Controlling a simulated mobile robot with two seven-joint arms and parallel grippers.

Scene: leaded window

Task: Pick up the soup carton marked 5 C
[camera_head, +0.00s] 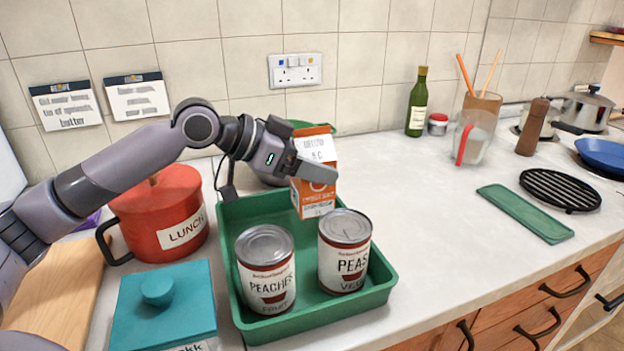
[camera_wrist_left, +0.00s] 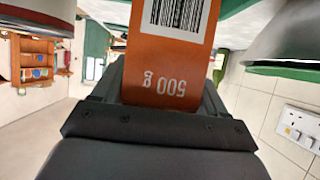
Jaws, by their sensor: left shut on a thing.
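An orange and white carton (camera_head: 313,198) stands upright at the back of the green tray (camera_head: 384,278). Its white top carries small print that I cannot read surely. My left gripper (camera_head: 316,170) reaches in from the left and is shut on the carton near its upper part. In the left wrist view the carton's orange face (camera_wrist_left: 165,75) lies between the fingers, with a barcode and "500 g" on it. I cannot tell whether the carton's base touches the tray. My right gripper is not in view.
A PEACHES can (camera_head: 266,275) and a PEAS can (camera_head: 344,255) stand in the tray, in front of the carton. A red LUNCH pot (camera_head: 165,215) and a teal box (camera_head: 165,305) are on the left.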

